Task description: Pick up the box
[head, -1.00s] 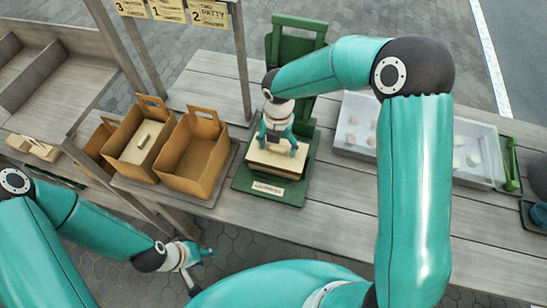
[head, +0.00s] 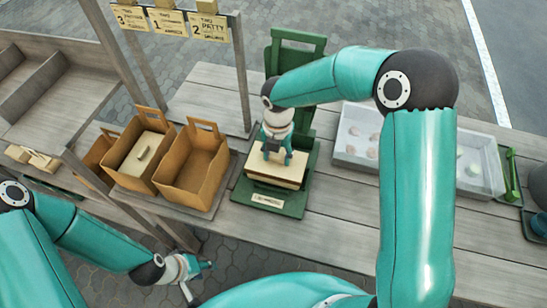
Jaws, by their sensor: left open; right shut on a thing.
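The box (head: 275,172) is pale cream with a darker lower part and sits on the base of a green stand (head: 283,205). My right gripper (head: 276,156) reaches down from above and is shut on the middle of the box's top. The gripper hides the part it grips. The box appears to rest on the stand; any gap beneath it cannot be made out. My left gripper (head: 206,269) is open and empty, low over the paving in front of the table, well away from the box.
Brown open carriers stand left of the stand; the middle one (head: 128,180) holds a similar cream box with a handle (head: 143,153), and the right one (head: 190,185) is empty. A clear tray (head: 350,158) with several pale round pieces lies right. Signposts (head: 243,75) rise behind the carriers.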

